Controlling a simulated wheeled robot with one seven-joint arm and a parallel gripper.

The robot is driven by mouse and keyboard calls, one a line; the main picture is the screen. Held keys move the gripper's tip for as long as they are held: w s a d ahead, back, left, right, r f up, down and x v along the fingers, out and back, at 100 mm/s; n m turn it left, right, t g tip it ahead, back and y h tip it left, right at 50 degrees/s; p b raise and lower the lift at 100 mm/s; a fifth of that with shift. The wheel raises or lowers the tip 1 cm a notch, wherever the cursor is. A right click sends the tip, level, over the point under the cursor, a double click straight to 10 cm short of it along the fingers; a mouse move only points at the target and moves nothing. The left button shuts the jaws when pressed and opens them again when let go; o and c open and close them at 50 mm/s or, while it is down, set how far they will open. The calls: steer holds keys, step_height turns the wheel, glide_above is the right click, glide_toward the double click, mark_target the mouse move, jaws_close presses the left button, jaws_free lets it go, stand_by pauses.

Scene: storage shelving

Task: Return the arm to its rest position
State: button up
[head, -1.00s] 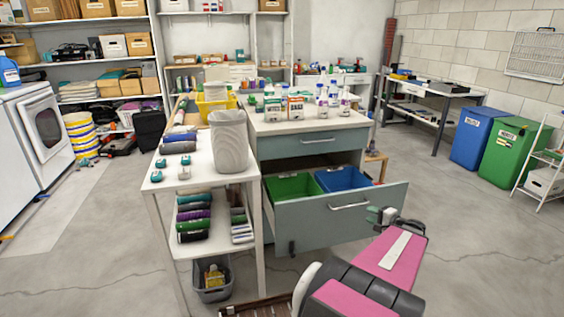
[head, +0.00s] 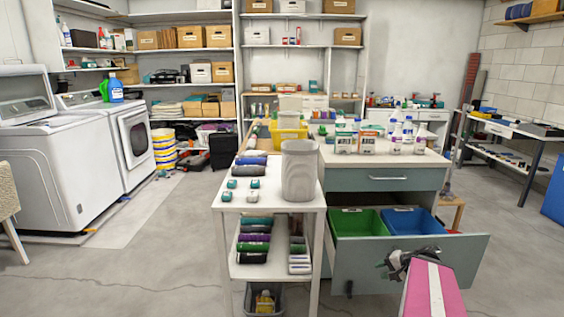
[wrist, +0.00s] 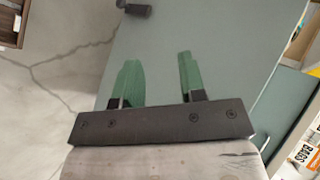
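My gripper (head: 392,264) is in front of the open lower drawer (head: 462,262) of the grey-green cabinet. In the wrist view, the two green fingers of my gripper (wrist: 158,75) stand apart with nothing between them. A broad grey-green panel fills the view behind them; I cannot tell whether they touch it. My pink arm link reaches up from the bottom of the head view. The drawer holds a green bin (head: 357,223) and a blue bin (head: 412,222). The drawer's handle is hidden behind my arm and gripper in the head view.
A white cart (head: 268,205) with a grey wastebasket (head: 299,172) stands left of the drawer. Bottles and boxes stand on the cabinet top (head: 385,158). A washing machine (head: 50,150) is at far left. Floor (head: 110,270) is clear at left front.

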steer(key=s+a+f+n+g+h, duration=0.1)
steer(key=a+n+g+h, duration=0.4)
steer(key=a, duration=1.3)
steer(key=shift+s+a+n+g+h, duration=0.3)
steer(key=shift+s+a+n+h, duration=0.1)
steer(key=shift+n+h, duration=1)
steer(key=shift+w+a, duration=0.1)
steer(key=shift+a, duration=0.05)
